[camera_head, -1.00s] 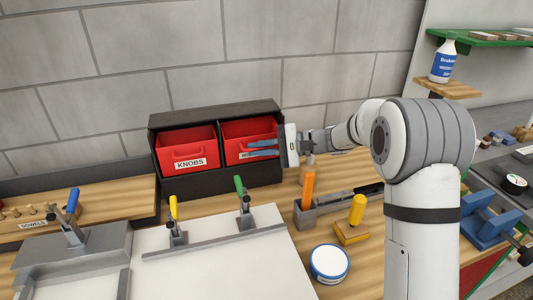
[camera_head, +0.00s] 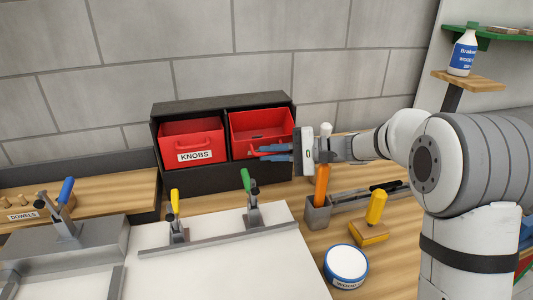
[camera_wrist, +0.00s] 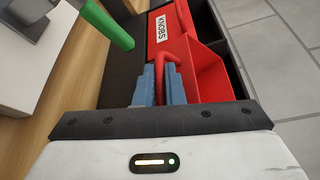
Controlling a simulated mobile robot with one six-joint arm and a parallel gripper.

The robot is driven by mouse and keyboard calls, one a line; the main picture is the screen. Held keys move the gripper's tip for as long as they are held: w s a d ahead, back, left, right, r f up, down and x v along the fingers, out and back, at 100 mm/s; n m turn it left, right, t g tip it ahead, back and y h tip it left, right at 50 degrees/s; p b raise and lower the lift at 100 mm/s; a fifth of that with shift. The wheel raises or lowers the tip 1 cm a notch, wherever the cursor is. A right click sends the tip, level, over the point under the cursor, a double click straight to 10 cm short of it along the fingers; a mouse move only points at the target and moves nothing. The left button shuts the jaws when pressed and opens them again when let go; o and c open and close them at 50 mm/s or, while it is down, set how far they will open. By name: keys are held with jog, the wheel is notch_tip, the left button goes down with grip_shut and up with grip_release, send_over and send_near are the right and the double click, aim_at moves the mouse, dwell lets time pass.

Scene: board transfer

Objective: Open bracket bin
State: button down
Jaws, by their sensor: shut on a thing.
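The bracket bin is the right-hand red bin (camera_head: 259,125) in a black cabinet (camera_head: 200,184) against the wall. Its front sticks out of the cabinet and its inside shows from above. My gripper (camera_head: 270,152) reaches in from the right, its blue-grey fingers at the bin's front. In the wrist view my gripper (camera_wrist: 164,85) is shut on the red handle of the bracket bin (camera_wrist: 205,78). The bin's label is hidden behind the fingers. The red knobs bin (camera_head: 190,142) sits to the left, labelled KNOBS.
A white board (camera_head: 225,265) with yellow and green clamps lies in front of the cabinet. An orange-handled tool (camera_head: 322,184) stands in a grey holder close below my gripper. A yellow-handled tool (camera_head: 375,210) and a round tin (camera_head: 346,262) stand at right.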

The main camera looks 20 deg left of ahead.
jog(key=shift+f, duration=0.1)
dwell(0.4)
jog(key=c, duration=1.8)
grip_release()
jog(key=shift+d, duration=0.1)
jog(key=v, duration=0.7)
jog(key=shift+d, duration=0.3)
